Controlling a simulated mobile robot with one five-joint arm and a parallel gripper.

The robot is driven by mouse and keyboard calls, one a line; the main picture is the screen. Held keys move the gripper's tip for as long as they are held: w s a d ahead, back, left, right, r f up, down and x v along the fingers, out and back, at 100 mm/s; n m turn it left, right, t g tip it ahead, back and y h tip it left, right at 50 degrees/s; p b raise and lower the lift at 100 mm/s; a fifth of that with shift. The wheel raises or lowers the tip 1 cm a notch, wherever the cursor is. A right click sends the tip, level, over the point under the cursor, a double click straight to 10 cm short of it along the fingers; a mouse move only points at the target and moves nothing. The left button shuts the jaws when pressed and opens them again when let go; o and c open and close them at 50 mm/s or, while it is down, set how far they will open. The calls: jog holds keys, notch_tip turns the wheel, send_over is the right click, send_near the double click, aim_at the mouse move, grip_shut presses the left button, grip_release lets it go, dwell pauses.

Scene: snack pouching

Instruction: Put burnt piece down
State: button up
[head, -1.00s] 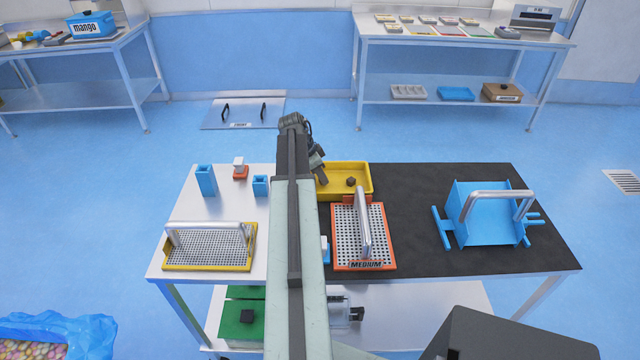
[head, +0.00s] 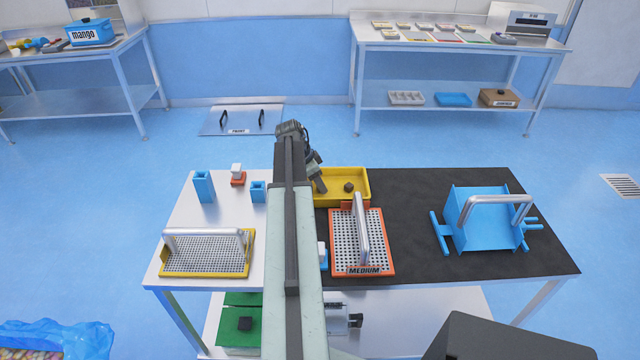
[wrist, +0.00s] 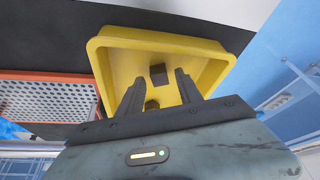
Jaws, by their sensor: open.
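The yellow tray (head: 340,202) stands at the back of the table, and one dark brown piece (head: 349,187) lies in it. My gripper (head: 318,186) is at the tray's left part, partly hidden by my own arm in the head view. In the wrist view the gripper (wrist: 159,76) is open over the yellow tray (wrist: 112,62), its fingers spread apart. One dark brown piece (wrist: 158,75) lies on the tray floor near the fingertips.
An orange-framed sieve marked MEDIUM (head: 372,268) stands in front of the tray. A yellow-framed sieve (head: 205,271) is at the left. A blue handled holder (head: 487,222) stands at the right on the dark mat (head: 420,250). Blue cups (head: 204,187) stand at the back left.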

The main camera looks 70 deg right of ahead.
jog(key=p+v, duration=1)
jog(key=v, duration=0.1)
jog(key=shift+r, duration=0.35)
jog(key=shift+a, duration=0.1)
